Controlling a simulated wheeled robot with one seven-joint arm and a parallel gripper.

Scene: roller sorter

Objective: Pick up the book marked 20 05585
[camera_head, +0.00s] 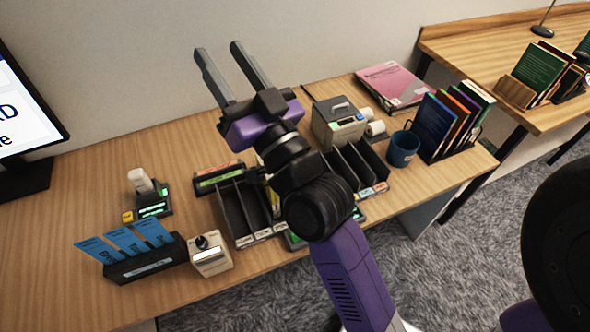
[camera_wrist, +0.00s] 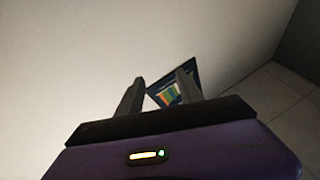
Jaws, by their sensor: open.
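My gripper (camera_head: 222,72) is open and empty, raised above the desk with its two grey fingers pointing up and left toward the wall. It also shows in the wrist view (camera_wrist: 158,93), with nothing between the fingers. Upright books (camera_head: 455,120) stand in a black holder at the right end of the desk, with blue, orange, purple and green covers. More green and dark books (camera_head: 545,72) stand on the second desk at right. A pink book or magazine stack (camera_head: 392,82) lies flat near the wall. No marking 20 05585 is legible on any of them.
A black sorter with slots (camera_head: 240,212) sits mid-desk, partly hidden by my arm. A label printer (camera_head: 338,122), a blue mug (camera_head: 403,149), a scanner (camera_head: 143,183), a blue-card holder (camera_head: 140,262) and a monitor (camera_head: 25,120) stand around. The desk's left part is fairly clear.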

